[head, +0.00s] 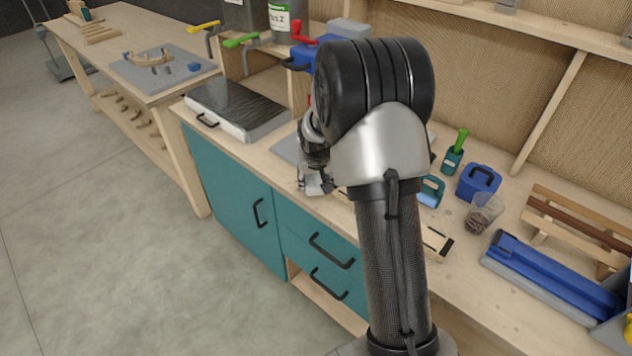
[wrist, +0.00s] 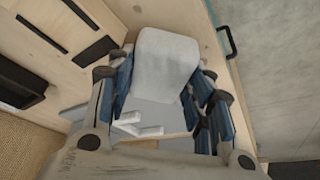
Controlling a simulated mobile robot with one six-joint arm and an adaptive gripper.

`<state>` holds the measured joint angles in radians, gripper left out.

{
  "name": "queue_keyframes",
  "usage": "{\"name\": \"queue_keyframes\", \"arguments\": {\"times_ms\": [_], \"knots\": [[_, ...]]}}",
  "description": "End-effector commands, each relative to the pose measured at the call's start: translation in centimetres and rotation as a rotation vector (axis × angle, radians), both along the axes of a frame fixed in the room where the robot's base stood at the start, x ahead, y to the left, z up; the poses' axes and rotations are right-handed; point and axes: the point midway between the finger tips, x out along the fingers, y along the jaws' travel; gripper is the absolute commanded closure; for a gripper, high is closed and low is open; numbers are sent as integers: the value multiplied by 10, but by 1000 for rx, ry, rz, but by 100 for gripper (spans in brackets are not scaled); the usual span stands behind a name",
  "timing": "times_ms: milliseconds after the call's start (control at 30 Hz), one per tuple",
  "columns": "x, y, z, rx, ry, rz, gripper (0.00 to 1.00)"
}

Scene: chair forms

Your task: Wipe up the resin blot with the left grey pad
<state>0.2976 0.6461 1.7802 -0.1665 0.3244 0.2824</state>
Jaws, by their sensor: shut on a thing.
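My gripper (wrist: 158,88) is shut on a pale grey pad (wrist: 166,62) that sits between its blue-lined fingers in the wrist view. In the head view my gripper (head: 314,182) is low over the front part of the bench, mostly behind my own arm. A grey flat surface (head: 286,150) shows beside it on the bench. I cannot make out the resin blot in either view; my arm and the pad hide part of the worktop. I cannot tell if the pad touches the bench.
A black-topped tray (head: 236,106) lies left of my gripper. Right of my arm stand a green-handled tool (head: 455,152), a blue box (head: 478,182), a clear cup (head: 482,214) and a long blue form (head: 552,274). Teal drawers (head: 318,250) front the bench, with open floor to the left.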

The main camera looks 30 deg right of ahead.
Motion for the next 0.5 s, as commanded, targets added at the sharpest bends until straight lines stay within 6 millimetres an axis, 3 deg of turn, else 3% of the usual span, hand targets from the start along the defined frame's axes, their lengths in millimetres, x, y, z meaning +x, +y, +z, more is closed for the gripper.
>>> {"name": "queue_keyframes", "arguments": {"times_ms": [200, 500], "knots": [[-4, 15, 2, -1, -5, 0, 78], [-7, 18, 1, 2, 1, -2, 78]]}}
